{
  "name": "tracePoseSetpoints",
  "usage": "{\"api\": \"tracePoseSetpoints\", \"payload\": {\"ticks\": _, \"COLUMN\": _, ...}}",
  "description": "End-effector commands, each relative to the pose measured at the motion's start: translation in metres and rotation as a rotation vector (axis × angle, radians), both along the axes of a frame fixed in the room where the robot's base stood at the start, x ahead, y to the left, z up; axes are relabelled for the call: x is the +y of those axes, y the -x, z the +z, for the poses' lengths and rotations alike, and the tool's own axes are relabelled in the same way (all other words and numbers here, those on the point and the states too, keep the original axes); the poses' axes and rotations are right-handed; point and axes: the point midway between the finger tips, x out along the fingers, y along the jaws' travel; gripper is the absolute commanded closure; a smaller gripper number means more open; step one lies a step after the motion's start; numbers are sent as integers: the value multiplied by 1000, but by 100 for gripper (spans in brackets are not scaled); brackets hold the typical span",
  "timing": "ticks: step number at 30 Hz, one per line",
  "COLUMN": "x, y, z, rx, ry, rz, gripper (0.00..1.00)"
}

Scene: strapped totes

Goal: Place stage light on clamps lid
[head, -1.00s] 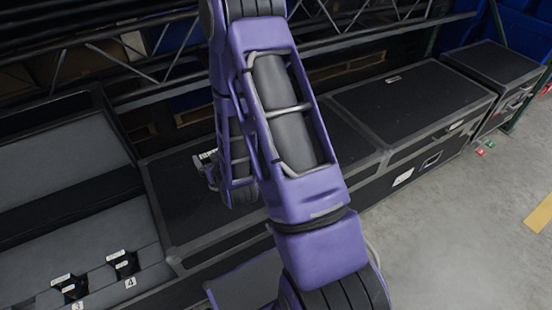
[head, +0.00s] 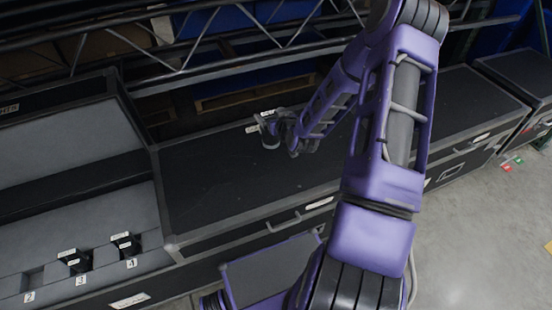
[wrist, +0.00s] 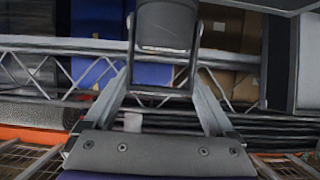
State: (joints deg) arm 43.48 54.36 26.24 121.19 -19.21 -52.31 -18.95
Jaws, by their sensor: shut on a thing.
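My gripper (head: 288,128) is at the end of my purple arm, over the far part of the long black case lid (head: 205,185) in the head view. It is shut on the stage light (head: 270,142), a small dark body with white labels. In the wrist view the stage light (wrist: 167,28) shows as a dark rounded body with a U-shaped yoke between the fingers of my gripper (wrist: 163,78). The gap between light and lid cannot be judged. The case's front label is too small to read, so I cannot tell which lid is the clamps one.
An open case (head: 60,205) with grey foam and numbered slots stands at left, two slots holding dark items. A further closed black case (head: 475,105) is at right. A metal truss (head: 210,62) runs behind. The near lid area is bare.

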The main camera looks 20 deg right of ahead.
Motion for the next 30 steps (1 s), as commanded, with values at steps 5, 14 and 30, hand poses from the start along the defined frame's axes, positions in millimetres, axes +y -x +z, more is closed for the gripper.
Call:
{"api": "tracePoseSetpoints", "payload": {"ticks": 5, "x": -18, "y": -5, "z": 2, "rx": -3, "ry": -1, "rz": -5, "gripper": 100}}
{"api": "tracePoseSetpoints", "payload": {"ticks": 14, "x": -19, "y": -5, "z": -44, "rx": -2, "ry": -3, "rz": -4, "gripper": 100}}
{"api": "tracePoseSetpoints", "payload": {"ticks": 30, "x": -19, "y": -6, "z": -94, "rx": -4, "ry": 0, "rz": -3, "gripper": 100}}
